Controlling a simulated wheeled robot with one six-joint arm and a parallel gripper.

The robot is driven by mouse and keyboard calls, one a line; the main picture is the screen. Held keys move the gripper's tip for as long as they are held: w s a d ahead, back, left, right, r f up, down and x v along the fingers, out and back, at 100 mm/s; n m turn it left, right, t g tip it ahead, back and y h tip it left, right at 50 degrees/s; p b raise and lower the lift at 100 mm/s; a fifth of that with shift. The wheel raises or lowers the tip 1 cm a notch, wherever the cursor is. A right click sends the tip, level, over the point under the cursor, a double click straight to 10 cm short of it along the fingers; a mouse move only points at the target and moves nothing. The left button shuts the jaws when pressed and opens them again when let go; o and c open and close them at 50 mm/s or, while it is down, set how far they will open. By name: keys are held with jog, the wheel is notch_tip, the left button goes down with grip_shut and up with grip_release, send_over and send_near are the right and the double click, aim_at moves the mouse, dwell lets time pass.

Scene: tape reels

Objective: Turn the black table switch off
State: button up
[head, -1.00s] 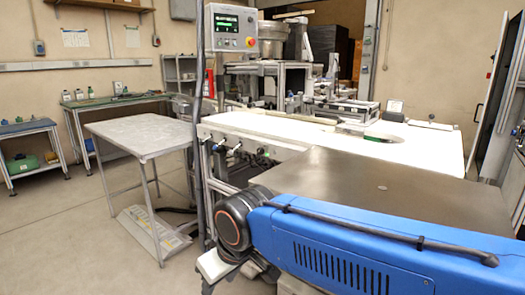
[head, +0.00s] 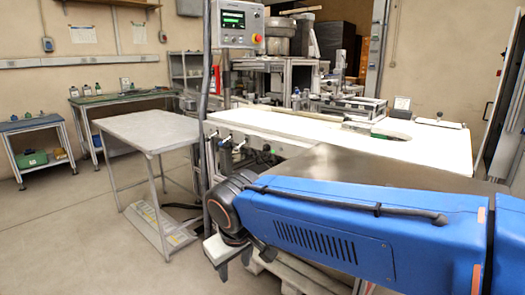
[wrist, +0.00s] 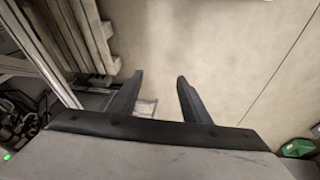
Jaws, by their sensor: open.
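I cannot single out the black table switch with certainty. Small dark fittings (head: 239,142) sit under the front edge of the white-topped table (head: 300,131) in the head view, too small to read as on or off. My gripper (wrist: 158,82) has its two dark fingers spread apart with nothing between them in the wrist view, pointing over pale floor. In the head view the pale gripper body (head: 217,249) hangs at the lower end of my blue arm, below and in front of the table.
A grey side table (head: 150,130) stands left of the white table. A control box (head: 237,24) with a red button is on a post. Wooden slats (wrist: 85,35) and dark cables (wrist: 18,115) are at the wrist view's left.

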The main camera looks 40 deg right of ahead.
jog(key=w+d+r+m+g+h, duration=0.25)
jog(key=w+d+h, duration=0.25)
jog(key=d, duration=0.4)
jog(key=m+h, duration=0.3)
jog(key=h, duration=0.8)
send_near(264, 149)
jog(key=d, duration=0.8)
jog(key=shift+w+d, duration=0.25)
jog(key=shift+d, duration=0.05)
jog(key=shift+c, duration=0.6)
jog(key=c, duration=0.9)
